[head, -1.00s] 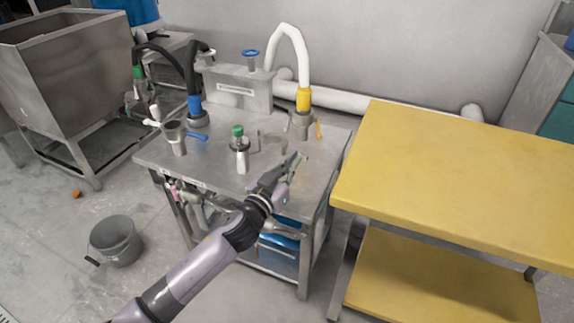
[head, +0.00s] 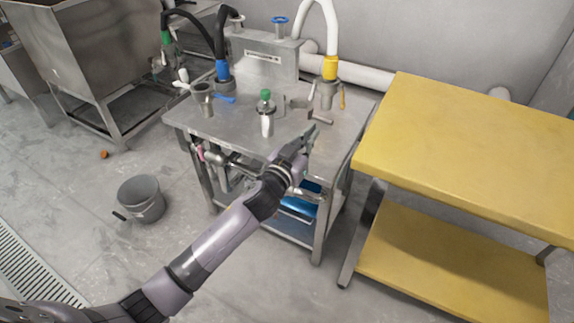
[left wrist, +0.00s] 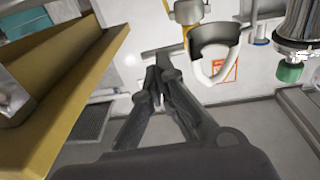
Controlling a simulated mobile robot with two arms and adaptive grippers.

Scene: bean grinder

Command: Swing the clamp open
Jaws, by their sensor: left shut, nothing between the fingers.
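The clamp (head: 299,104) is a small grey curved band with a bar (head: 322,119) reaching right, on the steel table near the yellow-collared pipe. In the left wrist view, a dark half-ring (left wrist: 213,36) looks like its band. A grey bar (left wrist: 162,51) lies just beyond the fingertips; whether it joins the band is unclear. My left gripper (head: 311,132) is shut and empty at the table's front right, just in front of the bar. It also shows in the left wrist view (left wrist: 158,72), its tips close to the bar; contact cannot be told. My right gripper is not in view.
A yellow table (head: 470,140) is close on the right. A bucket (head: 142,199) stands on the floor at left.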

